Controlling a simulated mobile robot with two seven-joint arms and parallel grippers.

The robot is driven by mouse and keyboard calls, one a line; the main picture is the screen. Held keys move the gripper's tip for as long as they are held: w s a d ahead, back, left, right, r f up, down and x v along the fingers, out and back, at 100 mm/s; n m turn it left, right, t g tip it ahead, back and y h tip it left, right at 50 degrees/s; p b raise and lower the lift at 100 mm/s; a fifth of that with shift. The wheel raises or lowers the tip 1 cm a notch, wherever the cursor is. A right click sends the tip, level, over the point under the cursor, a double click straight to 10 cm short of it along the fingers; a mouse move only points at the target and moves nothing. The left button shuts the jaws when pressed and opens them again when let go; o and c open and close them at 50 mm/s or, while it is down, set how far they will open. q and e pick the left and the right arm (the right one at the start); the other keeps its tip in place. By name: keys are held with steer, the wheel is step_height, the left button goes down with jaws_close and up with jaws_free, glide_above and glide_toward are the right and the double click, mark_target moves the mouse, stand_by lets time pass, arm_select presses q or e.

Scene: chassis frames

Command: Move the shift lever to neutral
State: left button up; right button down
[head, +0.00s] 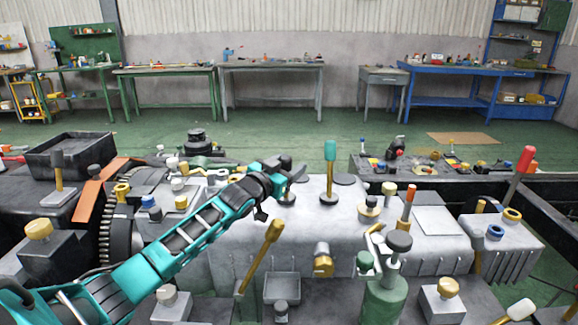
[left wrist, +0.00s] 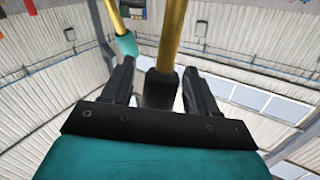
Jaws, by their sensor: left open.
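A lever with a black knob (head: 286,161) stands on the grey housing (head: 340,215); my left gripper partly covers it in the head view. My left gripper (head: 287,171) is open at this lever. In the left wrist view, the black knob (left wrist: 159,90) on its gold rod (left wrist: 173,35) lies between the open fingers (left wrist: 158,68). I cannot tell whether a finger touches it. A second lever with a teal knob (head: 330,149) stands upright just right of it, and its knob also shows in the wrist view (left wrist: 127,44). No label tells which is the shift lever.
A tilted gold lever (head: 260,254) stands in front of the housing. A green-bodied fitting with a dark cap (head: 399,241) and an orange-topped lever (head: 409,194) are to the right. A red-handled lever (head: 523,162) rises at far right. A black bin (head: 70,158) is at left.

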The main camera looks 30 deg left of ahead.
arm_select(q)
steer(key=shift+w, duration=0.3)
jaws_close()
stand_by(0.5)
